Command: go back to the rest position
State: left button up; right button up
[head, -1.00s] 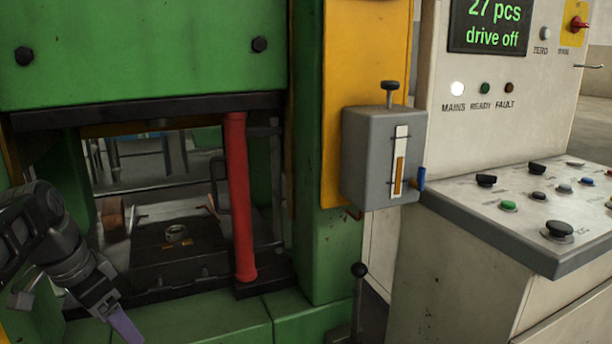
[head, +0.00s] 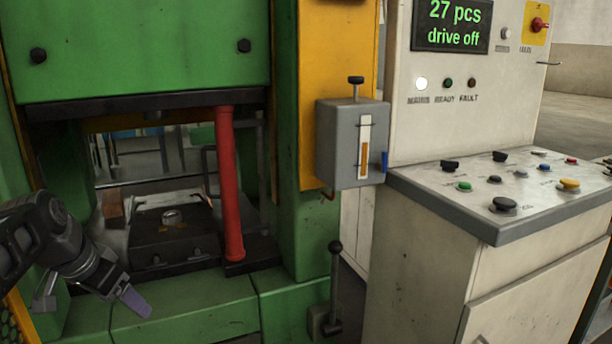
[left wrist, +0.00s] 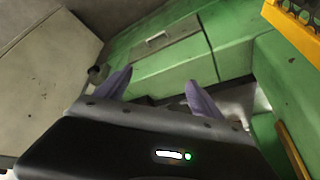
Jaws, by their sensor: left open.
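My left gripper (head: 130,297) is at the lower left of the head view, in front of the green press (head: 185,306). In the left wrist view its two purple fingers (left wrist: 158,92) stand apart with nothing between them. Green press panels (left wrist: 165,50) lie beyond the fingers. In the head view the arm's dark links cover part of the press's left side. My right gripper is in neither view.
A red post (head: 229,185) stands upright in the press opening, right of a dark die block (head: 172,232). A grey box (head: 340,145) sits on the yellow column. A black-knobbed lever (head: 335,285) rises near the control desk (head: 500,205). The display (head: 452,25) reads "27 pcs drive off".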

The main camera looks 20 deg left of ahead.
pick_arm(q)
jog(key=w+d+f+n+t, duration=0.15)
jog(key=w+d+f, duration=0.35)
jog(key=f, duration=0.5)
jog(key=w+d+f+n, duration=0.2)
jog(key=w+f+n, duration=0.1)
jog(key=w+f, duration=0.55)
jog(key=s+d+f+h, duration=0.1)
jog(key=s+d+f, duration=0.1)
jog(key=d+f, duration=0.5)
jog(key=s+d+f+h, duration=0.1)
jog(key=s+d+f, duration=0.1)
jog(key=d+f, duration=0.55)
jog(key=s+d+f+m+g+h, duration=0.1)
jog(key=s+d+f+g, duration=0.2)
jog(key=s+d+f, duration=0.6)
jog(key=s+d+f+m+g+h, duration=0.1)
jog(key=s+d+f+g, duration=0.2)
jog(key=s+d+f, duration=0.7)
jog(key=s+r+p, duration=0.3)
jog(key=r+p, duration=2.3)
jog(key=r, duration=0.2)
jog(key=shift+r+h, duration=0.25)
jog(key=shift+h, duration=0.15)
jog(key=shift+d, duration=0.1)
